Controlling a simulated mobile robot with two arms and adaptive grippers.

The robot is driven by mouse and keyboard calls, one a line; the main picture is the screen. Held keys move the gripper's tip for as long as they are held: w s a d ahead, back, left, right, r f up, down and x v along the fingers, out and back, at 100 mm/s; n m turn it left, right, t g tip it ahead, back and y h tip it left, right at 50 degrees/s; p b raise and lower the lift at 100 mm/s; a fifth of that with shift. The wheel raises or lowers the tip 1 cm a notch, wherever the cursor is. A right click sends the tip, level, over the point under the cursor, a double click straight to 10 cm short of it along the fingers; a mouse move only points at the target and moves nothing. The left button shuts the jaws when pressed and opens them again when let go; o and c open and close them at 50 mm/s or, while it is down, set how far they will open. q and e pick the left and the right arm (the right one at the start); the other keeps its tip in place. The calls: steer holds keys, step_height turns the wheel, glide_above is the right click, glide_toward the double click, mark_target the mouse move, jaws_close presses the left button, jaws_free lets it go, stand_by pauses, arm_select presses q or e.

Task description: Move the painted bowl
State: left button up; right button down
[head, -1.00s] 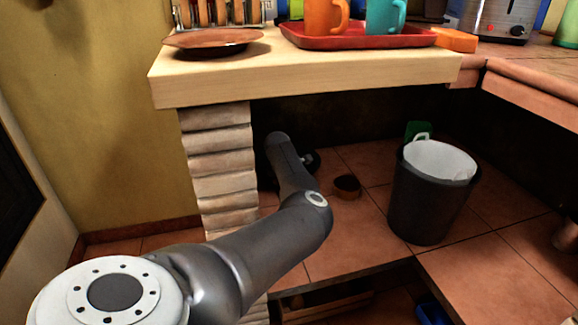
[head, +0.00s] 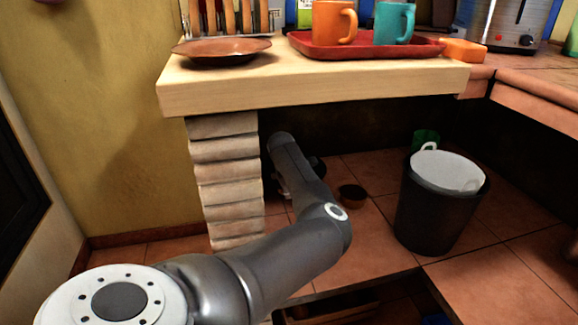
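A small brown bowl (head: 351,194) sits on the tiled floor under the counter. A shallow brown dish (head: 221,50) stands on the light wooden counter at the upper left. I cannot tell for sure which of them is the painted bowl. My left arm reaches in under the counter, right of the brick pillar. My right gripper is not in view.
A red tray (head: 372,52) with an orange mug (head: 333,22) and a teal mug (head: 393,23) is on the counter (head: 300,88). The brick pillar (head: 226,180) stands left of my forearm. A dark bin (head: 432,218) stands right of the small bowl, with open floor between.

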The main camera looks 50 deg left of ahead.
arm_select(q)
steer(key=v, duration=0.8)
steer(key=shift+s, duration=0.15)
